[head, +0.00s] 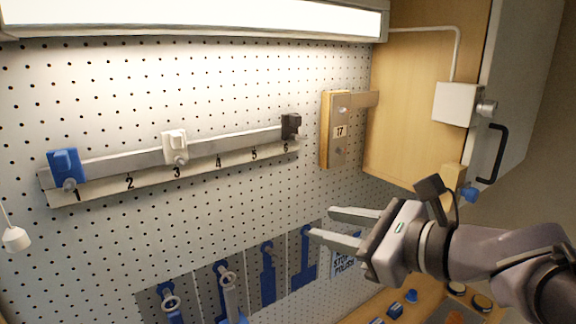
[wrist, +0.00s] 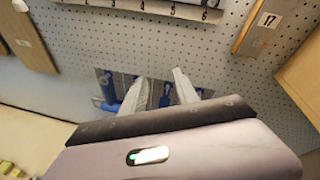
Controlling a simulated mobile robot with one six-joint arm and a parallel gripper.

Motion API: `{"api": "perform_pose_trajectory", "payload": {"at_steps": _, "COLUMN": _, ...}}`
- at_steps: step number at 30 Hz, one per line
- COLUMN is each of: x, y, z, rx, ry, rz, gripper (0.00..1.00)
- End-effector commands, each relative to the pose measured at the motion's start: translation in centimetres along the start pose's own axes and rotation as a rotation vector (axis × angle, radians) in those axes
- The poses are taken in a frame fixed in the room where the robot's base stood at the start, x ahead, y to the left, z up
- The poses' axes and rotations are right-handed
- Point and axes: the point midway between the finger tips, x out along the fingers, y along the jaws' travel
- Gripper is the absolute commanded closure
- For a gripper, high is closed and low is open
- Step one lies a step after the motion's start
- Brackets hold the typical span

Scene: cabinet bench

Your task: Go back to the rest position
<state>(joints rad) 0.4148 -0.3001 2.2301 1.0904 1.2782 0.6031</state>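My gripper (head: 322,224) is at the lower right of the head view, in front of the pegboard. Its two pale fingers are apart with nothing between them, so it is open and empty. In the wrist view its fingers (wrist: 158,88) also stand apart, pointing toward the blue tool panel (wrist: 118,84). My arm reaches in from the right edge of the head view. The fingertips look clear of the board, though the exact gap to it cannot be told.
A numbered rail (head: 215,152) carries blue, white and black clips. A wooden block marked 17 (head: 329,150) hangs right of it. A cabinet door with a black handle (head: 495,155) stands at the right. Blue tool outlines (head: 268,275) lie below. Small items (head: 396,310) sit on the bench.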

Motion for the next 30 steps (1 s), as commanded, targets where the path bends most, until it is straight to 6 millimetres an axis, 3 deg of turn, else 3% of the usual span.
{"api": "perform_pose_trajectory", "payload": {"at_steps": 1, "x": 1.5, "y": 4.8, "z": -5.7, "rx": -0.13, "ry": 0.065, "rz": 0.066, "gripper": 0.64}}
{"api": "perform_pose_trajectory", "payload": {"at_steps": 5, "x": 2.1, "y": 14.2, "z": -16.5, "rx": -0.562, "ry": 0.249, "rz": 0.268, "gripper": 0.64}}
{"api": "perform_pose_trajectory", "payload": {"at_steps": 6, "x": 1.9, "y": 16.7, "z": -20.1, "rx": -0.712, "ry": 0.299, "rz": 0.335, "gripper": 0.64}}
{"api": "perform_pose_trajectory", "payload": {"at_steps": 9, "x": 0.8, "y": 21.6, "z": -28.9, "rx": -1.093, "ry": 0.403, "rz": 0.504, "gripper": 0.64}}
{"api": "perform_pose_trajectory", "payload": {"at_steps": 12, "x": -0.5, "y": 23.8, "z": -34.9, "rx": -1.41, "ry": 0.47, "rz": 0.639, "gripper": 0.64}}
{"api": "perform_pose_trajectory", "payload": {"at_steps": 15, "x": -1.4, "y": 24.5, "z": -38.0, "rx": -1.607, "ry": 0.506, "rz": 0.722, "gripper": 0.64}}
{"api": "perform_pose_trajectory", "payload": {"at_steps": 18, "x": -1.9, "y": 24.5, "z": -39.0, "rx": -1.703, "ry": 0.522, "rz": 0.763, "gripper": 0.64}}
{"api": "perform_pose_trajectory", "payload": {"at_steps": 30, "x": -2.1, "y": 24.3, "z": -38.8, "rx": -1.719, "ry": 0.527, "rz": 0.772, "gripper": 0.64}}
